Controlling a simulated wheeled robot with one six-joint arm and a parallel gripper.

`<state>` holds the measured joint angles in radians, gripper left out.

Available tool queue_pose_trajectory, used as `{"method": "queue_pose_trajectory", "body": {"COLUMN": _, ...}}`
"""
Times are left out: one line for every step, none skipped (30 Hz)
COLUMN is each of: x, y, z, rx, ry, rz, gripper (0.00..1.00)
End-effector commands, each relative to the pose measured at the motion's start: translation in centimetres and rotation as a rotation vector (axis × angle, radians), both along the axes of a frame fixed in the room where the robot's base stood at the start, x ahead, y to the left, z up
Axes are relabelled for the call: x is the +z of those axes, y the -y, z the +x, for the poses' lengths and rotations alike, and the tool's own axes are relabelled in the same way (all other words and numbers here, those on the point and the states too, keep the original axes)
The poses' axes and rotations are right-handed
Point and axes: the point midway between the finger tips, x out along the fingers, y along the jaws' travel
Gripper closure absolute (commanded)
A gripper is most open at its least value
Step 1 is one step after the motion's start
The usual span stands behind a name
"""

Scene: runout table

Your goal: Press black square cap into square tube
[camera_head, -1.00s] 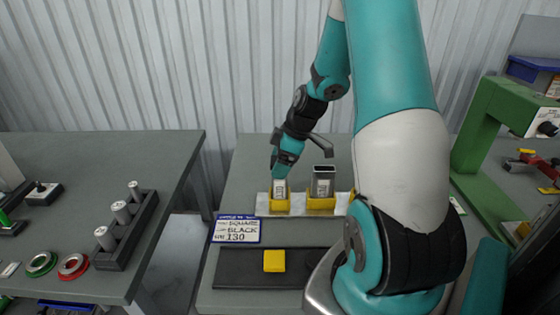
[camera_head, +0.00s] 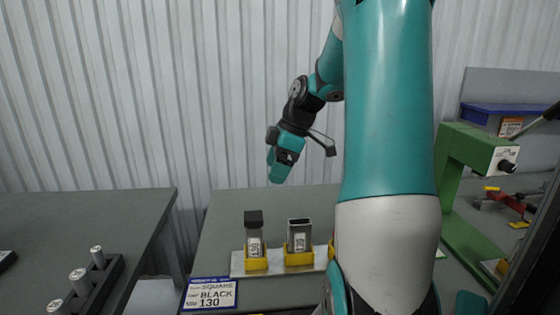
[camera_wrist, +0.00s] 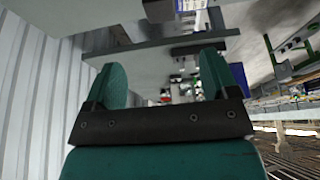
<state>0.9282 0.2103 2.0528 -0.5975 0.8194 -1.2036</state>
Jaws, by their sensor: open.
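A square metal tube with a black cap (camera_head: 253,218) on its top stands upright in a yellow holder (camera_head: 256,264) on the table. A second square tube (camera_head: 299,238) stands to its right in another yellow holder (camera_head: 300,259); its top looks open and dark inside. My gripper (camera_head: 277,172) is above and behind the tubes, pointing down and apart from them. In the wrist view my gripper (camera_wrist: 166,82) shows two teal fingers spread apart with nothing between them.
A sign (camera_head: 211,295) reading SQUARE, BLACK, 130 stands at the table's front left. A green press frame (camera_head: 465,180) stands on the right. A rack of metal cylinders (camera_head: 88,285) is on the left table. A corrugated wall (camera_head: 150,90) closes the back.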

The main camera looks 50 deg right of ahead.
Motion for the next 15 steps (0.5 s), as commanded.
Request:
{"method": "queue_pose_trajectory", "body": {"x": 0.7, "y": 0.3, "z": -0.2, "rx": -0.002, "ry": 0.002, "rz": -0.003, "gripper": 0.2}}
{"method": "queue_pose_trajectory", "body": {"x": 1.0, "y": 0.4, "z": -0.3, "rx": -0.002, "ry": 0.003, "rz": -0.002, "gripper": 0.2}}
{"method": "queue_pose_trajectory", "body": {"x": 1.4, "y": 0.4, "z": -0.4, "rx": -0.002, "ry": 0.002, "rz": 0.0, "gripper": 0.2}}
{"method": "queue_pose_trajectory", "body": {"x": 1.6, "y": 0.5, "z": -0.5, "rx": -0.002, "ry": 0.002, "rz": 0.0, "gripper": 0.2}}
{"method": "queue_pose_trajectory", "body": {"x": 1.8, "y": 0.5, "z": -0.5, "rx": -0.001, "ry": 0.001, "rz": -0.001, "gripper": 0.2}}
{"method": "queue_pose_trajectory", "body": {"x": 1.9, "y": 0.6, "z": -0.6, "rx": 0.0, "ry": 0.001, "rz": -0.001, "gripper": 0.2}}
{"method": "queue_pose_trajectory", "body": {"x": 2.0, "y": 0.6, "z": -0.6, "rx": 0.0, "ry": 0.0, "rz": 0.0, "gripper": 0.2}}
{"method": "queue_pose_trajectory", "body": {"x": 2.1, "y": 0.6, "z": -0.6, "rx": 0.0, "ry": 0.0, "rz": 0.0, "gripper": 0.2}}
{"method": "queue_pose_trajectory", "body": {"x": 2.1, "y": 0.6, "z": -0.7, "rx": 0.0, "ry": -0.001, "rz": 0.001, "gripper": 0.2}}
{"method": "queue_pose_trajectory", "body": {"x": 2.2, "y": 0.6, "z": -0.7, "rx": 0.0, "ry": -0.001, "rz": 0.001, "gripper": 0.2}}
{"method": "queue_pose_trajectory", "body": {"x": 2.2, "y": 0.6, "z": -0.7, "rx": 0.0, "ry": -0.001, "rz": 0.001, "gripper": 0.2}}
{"method": "queue_pose_trajectory", "body": {"x": 2.1, "y": 0.6, "z": -0.7, "rx": 0.0, "ry": -0.001, "rz": 0.001, "gripper": 0.2}}
{"method": "queue_pose_trajectory", "body": {"x": 2.1, "y": 0.6, "z": -0.7, "rx": 0.0, "ry": -0.001, "rz": 0.001, "gripper": 0.2}}
{"method": "queue_pose_trajectory", "body": {"x": 2.1, "y": 0.6, "z": -0.7, "rx": 0.0, "ry": -0.001, "rz": 0.001, "gripper": 0.2}}
{"method": "queue_pose_trajectory", "body": {"x": 2.1, "y": 0.6, "z": -0.6, "rx": 0.0, "ry": -0.001, "rz": 0.001, "gripper": 0.2}}
